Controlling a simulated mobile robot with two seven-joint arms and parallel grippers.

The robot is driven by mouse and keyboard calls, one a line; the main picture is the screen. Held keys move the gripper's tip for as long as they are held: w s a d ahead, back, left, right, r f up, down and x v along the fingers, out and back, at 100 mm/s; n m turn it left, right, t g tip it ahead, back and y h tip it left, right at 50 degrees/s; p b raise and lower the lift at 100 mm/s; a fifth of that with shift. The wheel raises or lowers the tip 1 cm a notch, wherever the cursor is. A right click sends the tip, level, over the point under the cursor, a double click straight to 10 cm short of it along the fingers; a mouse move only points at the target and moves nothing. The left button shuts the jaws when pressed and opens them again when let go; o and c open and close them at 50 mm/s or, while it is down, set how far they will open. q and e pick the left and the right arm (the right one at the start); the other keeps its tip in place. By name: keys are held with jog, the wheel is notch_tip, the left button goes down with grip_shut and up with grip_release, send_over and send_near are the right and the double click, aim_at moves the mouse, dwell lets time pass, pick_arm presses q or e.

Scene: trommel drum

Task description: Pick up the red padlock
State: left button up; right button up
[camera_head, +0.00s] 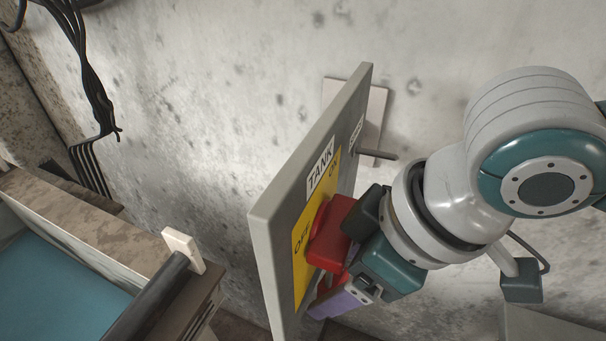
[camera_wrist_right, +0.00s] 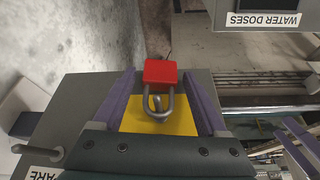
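The red padlock (camera_wrist_right: 160,72) hangs by its grey metal shackle in the right wrist view, in front of the panel's yellow plate (camera_wrist_right: 180,127). My right gripper (camera_wrist_right: 161,105) is open, with one purple finger on each side of the padlock and visible gaps between. In the head view my right gripper (camera_head: 338,303) is close to the panel face, partly covering red parts. The large red block (camera_head: 331,234) on the yellow plate looks like a switch handle; the padlock cannot be clearly told apart there. My left gripper is not in view.
The grey panel (camera_head: 268,240), labelled TANK, OFF and ON, stands out from a concrete wall (camera_head: 230,110). A blue-floored trough (camera_head: 50,285) and a dark bar with a white end (camera_head: 183,250) lie at lower left. Black cables (camera_head: 95,95) hang at upper left.

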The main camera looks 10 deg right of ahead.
grip_shut()
dwell(0.4)
jog(key=shift+r, duration=0.1)
jog(key=shift+r+p, duration=0.2)
jog(key=shift+p, duration=0.1)
jog(key=s+d+p, duration=0.3)
jog(key=s+d, duration=0.8)
jog(key=d, duration=0.2)
jog(key=shift+s+d, duration=0.3)
jog(key=shift+s, duration=0.05)
jog(key=shift+r+p, duration=0.4)
jog(key=shift+p, duration=0.3)
jog(key=shift+s+d, duration=0.1)
jog(key=shift+d, duration=0.05)
